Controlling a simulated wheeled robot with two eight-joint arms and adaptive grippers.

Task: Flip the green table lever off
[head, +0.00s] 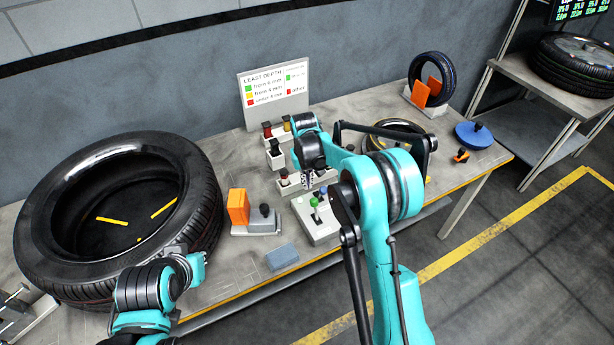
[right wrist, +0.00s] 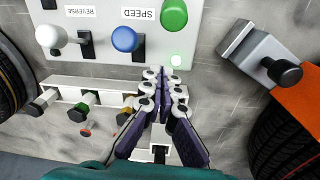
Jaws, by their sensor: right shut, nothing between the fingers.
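The green lever (head: 314,203) stands on a light grey control box (head: 321,232) on the table. In the right wrist view its green knob (right wrist: 173,14) is at the top, beside the SPEED label, with a small lit green lamp near it. A blue knob (right wrist: 124,39) and a white knob (right wrist: 48,36) stand to its left on the same box. My right gripper (right wrist: 167,78) is shut and empty, its fingertips just short of the box edge and apart from the green knob. In the head view the right gripper (head: 308,181) is just behind the levers, partly hidden by my arm.
A large tyre (head: 190,160) lies at the left, near my left arm, whose fingers I cannot make out. An orange block on a grey base (head: 255,228) and a blue-grey block (head: 282,257) are close to the box. Several small coloured knobs (right wrist: 91,96) line a rack beside the gripper.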

